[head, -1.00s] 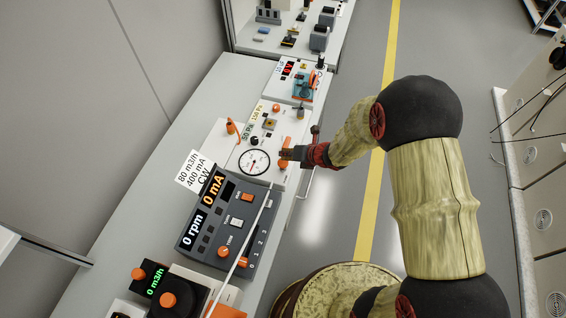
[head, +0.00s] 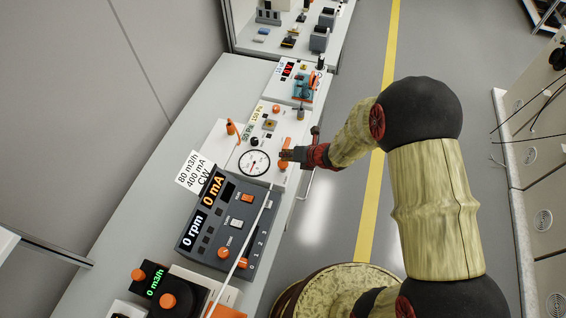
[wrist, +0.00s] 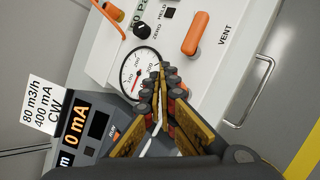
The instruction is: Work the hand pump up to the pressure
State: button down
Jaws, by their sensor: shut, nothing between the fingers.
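A white pump panel (head: 276,117) carries a round dial gauge (head: 254,162), also in the wrist view (wrist: 139,73); its exact reading is too small to tell. An orange lever (wrist: 196,33) stands by the word VENT, up and right of my fingertips in the wrist view. I cannot tell which is the pump handle. My gripper (head: 284,155) is shut and empty; its fingertips (wrist: 164,70) overlap the gauge's right edge in the wrist view.
A grey control unit (head: 222,222) reading 0 rpm and 0 mA stands nearer on the bench, with a white card (head: 194,173) behind it. A pale tube (head: 245,235) crosses in front of the unit. More instruments (head: 303,85) stand farther along.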

jog(key=shift+f, duration=0.15)
jog(key=shift+f+b, duration=0.25)
jog(key=shift+b, duration=0.15)
jog(key=shift+f+b, duration=0.95)
jog(key=shift+f, duration=0.2)
dwell(1.1)
jog(key=shift+r, duration=0.2)
jog(key=shift+r+p, duration=1.2)
jog(key=shift+r, duration=0.15)
jog(key=shift+r, duration=0.1)
notch_tip(320, 180, up, 5)
jog(key=p, duration=0.4)
dwell(0.7)
